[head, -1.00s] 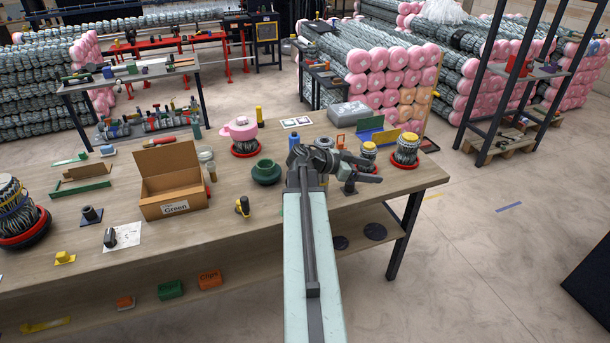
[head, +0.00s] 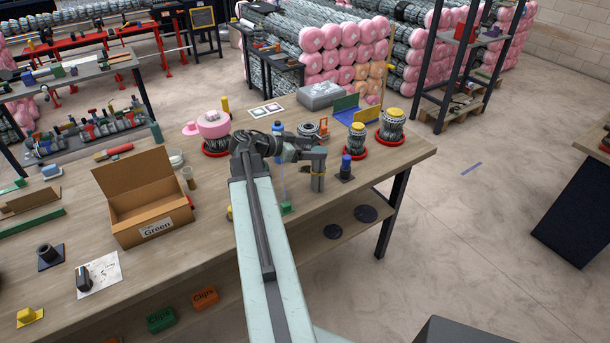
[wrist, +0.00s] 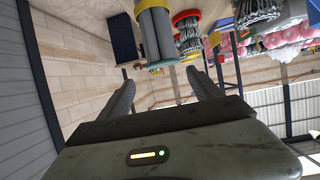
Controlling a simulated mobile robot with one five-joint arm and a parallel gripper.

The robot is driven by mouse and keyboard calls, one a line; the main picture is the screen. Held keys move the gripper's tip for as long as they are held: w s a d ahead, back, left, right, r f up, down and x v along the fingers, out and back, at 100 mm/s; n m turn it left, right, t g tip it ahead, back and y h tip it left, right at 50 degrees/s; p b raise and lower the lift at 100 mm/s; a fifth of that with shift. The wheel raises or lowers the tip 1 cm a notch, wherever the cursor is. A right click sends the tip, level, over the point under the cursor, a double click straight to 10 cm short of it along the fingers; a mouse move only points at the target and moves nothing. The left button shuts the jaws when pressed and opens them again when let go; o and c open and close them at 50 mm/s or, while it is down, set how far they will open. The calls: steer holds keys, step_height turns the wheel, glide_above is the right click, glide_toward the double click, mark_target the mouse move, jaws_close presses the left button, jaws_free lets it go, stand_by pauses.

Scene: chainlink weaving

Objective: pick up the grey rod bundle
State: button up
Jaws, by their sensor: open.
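The grey rod bundle (head: 318,180) stands upright on the wooden table, with a yellow band around it, just below the end of my gripper (head: 316,153) in the head view. My gripper partly covers its top there. In the wrist view, the bundle (wrist: 156,38) shows as several grey rods with a yellow part, at the top of the picture. It lies beyond the fingertips, roughly in line with the gap between them. My gripper's fingers (wrist: 160,78) are apart, with nothing between them.
A blue-topped piece on a dark base (head: 346,168) stands close right of the bundle. Banded bundles on red rings (head: 391,126) and a blue and green stand (head: 356,112) are behind it. A cardboard box (head: 150,205) stands to the left. The table's front right is mostly clear.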

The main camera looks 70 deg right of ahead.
mark_target(325, 161)
step_height(325, 161, down, 6)
steer(key=w+b, duration=0.1)
steer(key=b, duration=0.3)
steer(key=shift+b+x, duration=1.75)
steer(key=shift+x, duration=2)
steer(key=shift+d+r, duration=0.1)
steer(key=shift+r, duration=0.05)
jaws_close()
